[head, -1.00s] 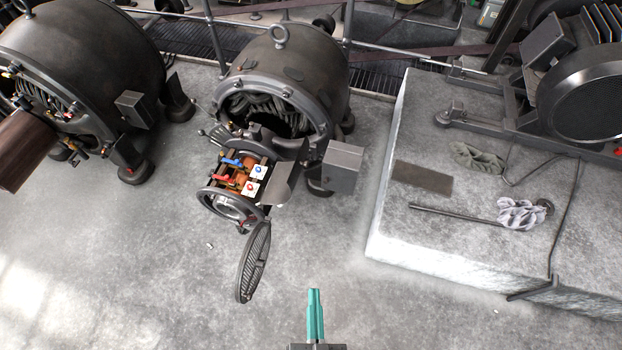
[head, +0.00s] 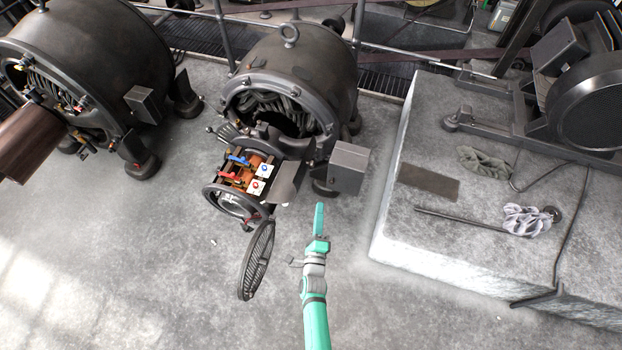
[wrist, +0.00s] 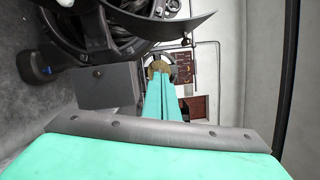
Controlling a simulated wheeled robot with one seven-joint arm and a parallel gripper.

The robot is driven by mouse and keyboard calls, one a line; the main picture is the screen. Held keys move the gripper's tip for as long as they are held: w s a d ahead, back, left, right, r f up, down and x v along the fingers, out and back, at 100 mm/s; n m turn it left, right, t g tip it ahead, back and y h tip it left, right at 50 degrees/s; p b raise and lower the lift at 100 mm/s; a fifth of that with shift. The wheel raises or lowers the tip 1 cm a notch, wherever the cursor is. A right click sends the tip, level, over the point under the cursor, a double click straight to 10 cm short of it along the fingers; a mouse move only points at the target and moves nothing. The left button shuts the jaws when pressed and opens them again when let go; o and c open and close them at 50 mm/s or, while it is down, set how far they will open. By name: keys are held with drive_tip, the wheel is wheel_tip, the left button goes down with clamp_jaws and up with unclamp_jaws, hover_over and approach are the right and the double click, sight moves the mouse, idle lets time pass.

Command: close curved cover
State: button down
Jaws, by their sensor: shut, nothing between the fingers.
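The curved cover (head: 287,184) is a dark bent sheet standing open at the right side of the exposed brush compartment (head: 262,171), on the front of the middle dynamo (head: 285,75). In the wrist view its dark curved edge (wrist: 160,27) crosses the top. My gripper (head: 319,208) is shut and empty, to the right of the cover and apart from it in the head picture. Its teal fingers also show together in the wrist view (wrist: 160,88), pointing away below the cover's edge. The cover's hinge is not clear.
A grey box (head: 349,167) sits on the dynamo's right side, close beyond my gripper; it shows in the wrist view too (wrist: 108,87). A round grille door (head: 257,262) hangs open at lower left. A concrete plinth (head: 400,230) stands right. Floor at lower left is clear.

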drive_tip(key=w+a+r, duration=0.1)
drive_tip(key=w+a, duration=0.2)
drive_tip(key=w, duration=0.9)
drive_tip(key=shift+r+m, duration=0.4)
drive_tip(key=shift+w, duration=0.1)
